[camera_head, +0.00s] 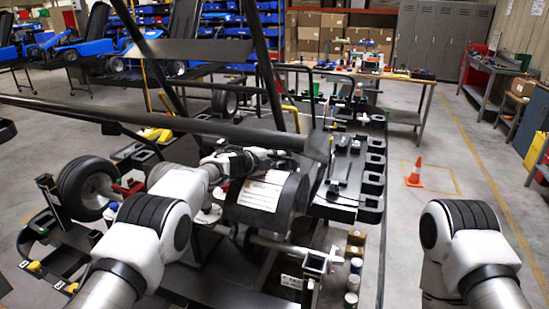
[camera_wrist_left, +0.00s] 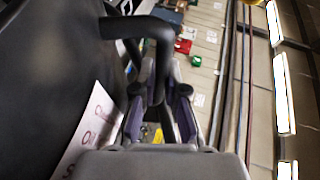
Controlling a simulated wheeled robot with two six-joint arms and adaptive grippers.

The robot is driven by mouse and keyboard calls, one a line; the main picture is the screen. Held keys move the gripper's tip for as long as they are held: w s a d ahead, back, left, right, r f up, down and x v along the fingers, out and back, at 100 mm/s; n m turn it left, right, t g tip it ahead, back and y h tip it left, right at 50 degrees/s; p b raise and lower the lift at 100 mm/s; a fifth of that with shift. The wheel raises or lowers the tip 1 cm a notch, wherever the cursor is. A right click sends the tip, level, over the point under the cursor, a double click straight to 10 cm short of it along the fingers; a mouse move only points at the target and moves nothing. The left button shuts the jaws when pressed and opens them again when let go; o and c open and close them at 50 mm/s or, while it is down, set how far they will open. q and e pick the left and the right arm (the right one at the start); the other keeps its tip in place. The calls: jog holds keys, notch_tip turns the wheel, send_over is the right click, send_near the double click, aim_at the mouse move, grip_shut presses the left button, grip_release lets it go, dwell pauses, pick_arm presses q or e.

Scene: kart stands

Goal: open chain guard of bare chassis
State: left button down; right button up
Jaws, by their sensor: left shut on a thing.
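The bare chassis (camera_head: 165,125) is a frame of dark tubes and plates on a stand. Its chain guard (camera_head: 262,190) is a dark rounded cover with a white label, in the middle of the head view. In the left wrist view the dark panel with a printed label (camera_wrist_left: 50,75) fills the left side. A bent black bar handle (camera_wrist_left: 145,27) sticks out from it. My left gripper (camera_head: 285,158) is at the top of the guard. In the left wrist view its fingers (camera_wrist_left: 160,88) are shut on the handle. My right gripper is out of view; only my right arm shows.
A black tray stand (camera_head: 348,205) stands right of the guard, with small cans below it. A wheel (camera_head: 85,188) is at left. Dark tubes cross above my left arm. An orange cone (camera_head: 414,174) stands on open floor at right. A workbench (camera_head: 420,85) is behind.

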pick_arm(q)
jog(key=shift+w+d, duration=0.15)
jog(key=shift+d, duration=0.05)
dwell(0.4)
jog(key=c, duration=1.5)
grip_release()
jog(key=shift+d, duration=0.2)
jog(key=shift+s+a+r, duration=0.15)
jog(key=shift+s+a, duration=0.2)
jog(key=shift+a, duration=0.25)
notch_tip(320, 180, up, 3)
send_over(253, 179)
jog(key=shift+a, duration=0.1)
jog(key=shift+o, duration=0.4)
